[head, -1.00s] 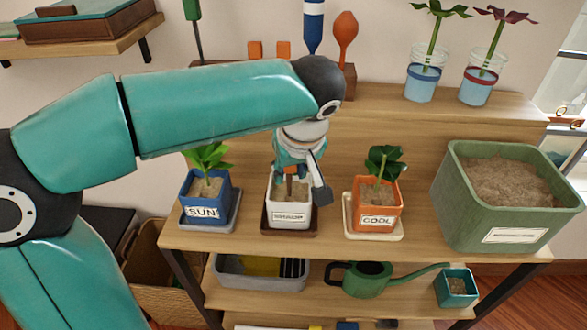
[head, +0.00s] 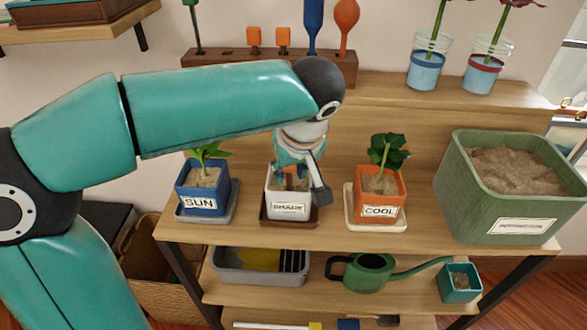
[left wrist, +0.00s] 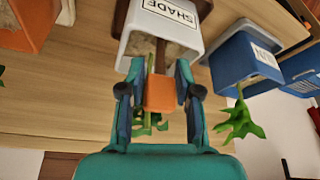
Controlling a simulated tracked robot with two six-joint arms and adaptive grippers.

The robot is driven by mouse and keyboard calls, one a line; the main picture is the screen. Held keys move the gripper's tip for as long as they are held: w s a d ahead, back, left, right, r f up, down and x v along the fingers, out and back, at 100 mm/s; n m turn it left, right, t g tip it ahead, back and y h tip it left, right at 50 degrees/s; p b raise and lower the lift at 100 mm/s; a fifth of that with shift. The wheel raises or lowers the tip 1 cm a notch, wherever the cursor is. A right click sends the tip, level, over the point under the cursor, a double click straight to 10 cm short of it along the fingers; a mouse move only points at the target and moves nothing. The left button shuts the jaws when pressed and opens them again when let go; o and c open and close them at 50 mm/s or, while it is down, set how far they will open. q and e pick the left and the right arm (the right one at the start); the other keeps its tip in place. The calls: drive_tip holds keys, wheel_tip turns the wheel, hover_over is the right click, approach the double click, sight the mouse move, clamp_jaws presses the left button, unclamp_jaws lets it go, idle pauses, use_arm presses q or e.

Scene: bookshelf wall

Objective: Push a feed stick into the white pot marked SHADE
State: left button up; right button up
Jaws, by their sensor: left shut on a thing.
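The white pot marked SHADE (head: 288,206) stands on a brown saucer (head: 274,223) between a blue and an orange pot. It also shows in the left wrist view (left wrist: 140,42). My left gripper (head: 292,168) is directly above it, pointing down. In the left wrist view, my left gripper (left wrist: 160,93) is shut on the orange head of a feed stick (left wrist: 160,95). The stick's brown shaft (left wrist: 160,55) runs from the head to the white pot. Its tip is hidden, so I cannot tell how deep it is. Green leaves show behind the head. My right gripper is out of view.
The blue SUN pot (head: 202,191) and orange COOL pot (head: 378,195) flank the white pot closely. A large green planter (head: 500,208) stands at right. A rack (head: 225,60) behind holds two orange-headed sticks and tools. A watering can (head: 370,272) is on the shelf below.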

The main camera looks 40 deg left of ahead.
use_arm(q)
drive_tip(key=shift+f+b, duration=1)
drive_tip(key=shift+f, duration=0.25)
drive_tip(key=o, duration=0.9)
drive_tip(key=shift+o, duration=2)
drive_tip(key=shift+r, duration=0.1)
drive_tip(key=shift+s, duration=0.1)
